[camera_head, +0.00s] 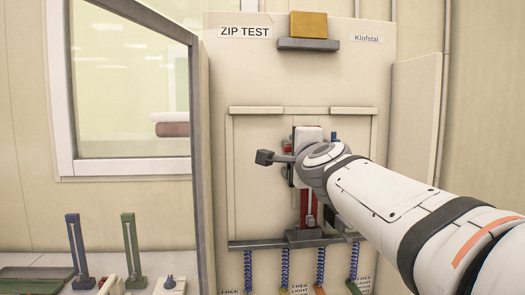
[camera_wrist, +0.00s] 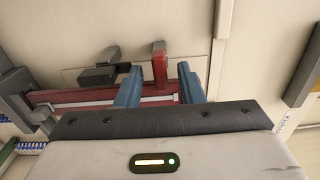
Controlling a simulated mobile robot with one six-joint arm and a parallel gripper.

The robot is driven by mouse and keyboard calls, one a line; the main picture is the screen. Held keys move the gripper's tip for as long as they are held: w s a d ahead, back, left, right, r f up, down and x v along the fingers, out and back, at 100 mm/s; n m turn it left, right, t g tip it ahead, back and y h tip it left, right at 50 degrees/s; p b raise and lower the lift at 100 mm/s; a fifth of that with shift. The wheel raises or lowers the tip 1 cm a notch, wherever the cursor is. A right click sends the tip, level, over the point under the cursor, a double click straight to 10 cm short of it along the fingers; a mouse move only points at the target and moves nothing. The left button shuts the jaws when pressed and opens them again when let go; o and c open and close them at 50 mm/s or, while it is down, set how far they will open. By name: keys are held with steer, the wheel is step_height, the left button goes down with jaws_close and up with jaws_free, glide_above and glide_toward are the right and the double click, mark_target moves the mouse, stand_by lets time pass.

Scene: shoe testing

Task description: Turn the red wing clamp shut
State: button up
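The red wing clamp (camera_wrist: 159,62) shows in the wrist view as a short upright red piece. It stands between the two blue fingers of my gripper (camera_wrist: 160,72), with a gap on each side. The fingers are apart and open, and I see no contact with the red piece. A red strip with a pale zip line (camera_wrist: 95,96) runs behind the fingers. In the head view my gripper (camera_head: 310,150) faces the test panel and covers most of the clamp. The red strip (camera_head: 307,208) shows below it.
A dark grey block (camera_wrist: 103,72) sits just left of the red piece. A grey ledge (camera_head: 262,244) with hanging blue springs (camera_head: 285,267) crosses the panel below. A blue (camera_head: 78,248) and a green zip holder (camera_head: 131,250) stand on the left bench.

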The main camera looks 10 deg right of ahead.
steer(key=s+p, duration=0.2)
steer(key=s, duration=0.6)
steer(key=shift+w, duration=0.1)
steer(key=s+a+f+n+g+y, duration=0.2)
steer(key=a+f+n+g+y, duration=0.15)
steer(key=f+n, duration=0.6)
steer(key=s+d+f+n+g+h, duration=0.1)
steer(key=s+f+n+g, duration=0.3)
steer(key=f, duration=0.9)
steer(key=s+d+f+n+g+h, duration=0.2)
steer(key=s+f+n+g, duration=0.2)
steer(key=s+f+g, duration=0.3)
steer(key=s+f, duration=0.4)
steer(key=f, duration=0.2)
steer(key=shift+s+d+f+n+g, duration=0.2)
steer(key=shift+s+d+n+g, duration=0.15)
steer(key=shift+s, duration=0.05)
